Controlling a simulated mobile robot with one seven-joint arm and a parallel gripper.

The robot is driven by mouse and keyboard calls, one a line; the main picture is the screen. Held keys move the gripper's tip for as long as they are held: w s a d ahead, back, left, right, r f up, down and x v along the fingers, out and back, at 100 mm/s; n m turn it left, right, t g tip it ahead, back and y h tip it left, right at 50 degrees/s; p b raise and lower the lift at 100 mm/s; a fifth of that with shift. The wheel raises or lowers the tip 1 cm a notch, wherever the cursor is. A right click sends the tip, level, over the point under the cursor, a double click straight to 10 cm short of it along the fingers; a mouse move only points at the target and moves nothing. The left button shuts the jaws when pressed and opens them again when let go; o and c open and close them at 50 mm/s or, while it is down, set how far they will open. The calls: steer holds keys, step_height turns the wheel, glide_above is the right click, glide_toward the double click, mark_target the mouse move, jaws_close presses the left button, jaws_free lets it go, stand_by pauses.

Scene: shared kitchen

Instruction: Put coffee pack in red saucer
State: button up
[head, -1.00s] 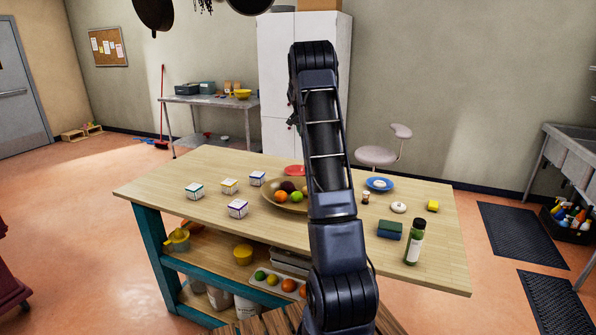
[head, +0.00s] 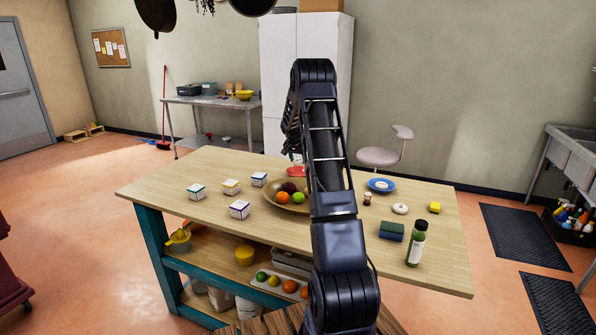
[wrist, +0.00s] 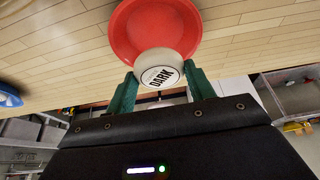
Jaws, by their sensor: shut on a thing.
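The coffee pack (wrist: 159,68) is a pale round pack with a "DARK" label. In the wrist view it sits between the green fingers of my gripper (wrist: 160,76), which is shut on it. The red saucer (wrist: 152,18) shows just beyond the pack, and the pack overlaps the saucer's near rim in this view. I cannot tell whether they touch. In the head view the red saucer (head: 295,171) lies at the far side of the table, partly hidden by my arm. A small pale shape shows just above it there; my fingers are mostly hidden.
A wooden bowl (head: 288,204) of fruit stands in front of the saucer. Several small white boxes (head: 240,209) are at left.

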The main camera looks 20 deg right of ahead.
steer(key=shift+f, duration=2.9)
steer(key=o, duration=0.7)
steer(key=shift+f, duration=0.15)
steer(key=shift+c, duration=0.2)
